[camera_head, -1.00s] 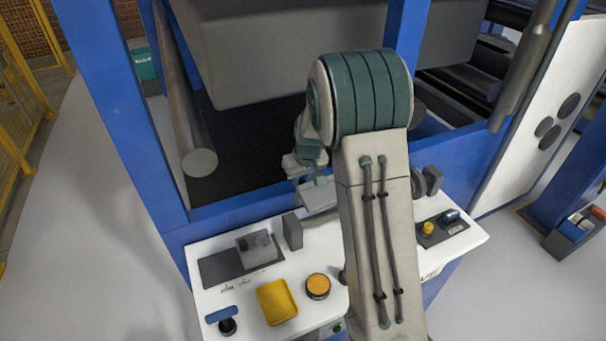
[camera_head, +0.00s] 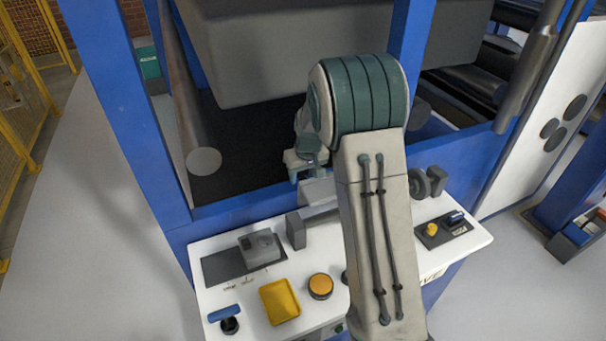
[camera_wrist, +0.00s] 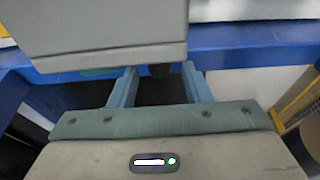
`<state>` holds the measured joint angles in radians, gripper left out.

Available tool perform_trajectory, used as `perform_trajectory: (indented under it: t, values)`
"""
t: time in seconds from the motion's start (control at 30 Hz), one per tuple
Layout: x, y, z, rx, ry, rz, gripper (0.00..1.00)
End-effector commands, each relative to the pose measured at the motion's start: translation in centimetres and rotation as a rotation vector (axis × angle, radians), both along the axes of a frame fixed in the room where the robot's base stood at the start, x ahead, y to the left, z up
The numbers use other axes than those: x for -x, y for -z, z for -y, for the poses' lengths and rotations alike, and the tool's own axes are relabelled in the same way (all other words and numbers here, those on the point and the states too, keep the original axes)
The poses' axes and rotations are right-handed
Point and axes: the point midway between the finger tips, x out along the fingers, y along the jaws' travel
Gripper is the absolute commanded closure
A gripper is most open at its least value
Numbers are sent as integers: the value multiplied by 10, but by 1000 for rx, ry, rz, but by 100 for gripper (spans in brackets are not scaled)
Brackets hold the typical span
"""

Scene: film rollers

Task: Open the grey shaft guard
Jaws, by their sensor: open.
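In the head view a grey piece that looks like the shaft guard (camera_head: 316,189) sits above the grey shaft (camera_head: 319,211) at the back of the white console. My arm hides its right part. In the wrist view a broad grey panel (camera_wrist: 108,30) fills the upper left and middle, just beyond my fingertips; it looks like the guard seen close up. My gripper (camera_wrist: 159,72) is open, with its two blue-grey fingers apart and a dark gap between them. I cannot tell whether the fingertips touch the panel.
Grey brackets (camera_head: 296,230) stand by the shaft. Blue posts (camera_head: 125,110) and a large grey housing (camera_head: 290,50) frame the machine.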

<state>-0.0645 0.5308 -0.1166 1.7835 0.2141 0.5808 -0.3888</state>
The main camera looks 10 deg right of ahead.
Motion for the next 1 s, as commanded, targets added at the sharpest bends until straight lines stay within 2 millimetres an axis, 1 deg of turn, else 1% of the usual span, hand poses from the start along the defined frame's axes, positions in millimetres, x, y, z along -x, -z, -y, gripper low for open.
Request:
perform_trajectory:
  t: [0.17, 0.5, 0.63, 0.8, 1.0]
  values:
    - [5, -20, 0, -1, 0, 5, 56]
    - [24, -92, 4, 0, -1, 6, 56]
    - [29, -114, 6, 0, -1, 6, 56]
    - [33, -128, 7, 0, 0, 3, 56]
    - [34, -132, 7, 1, 0, 2, 56]
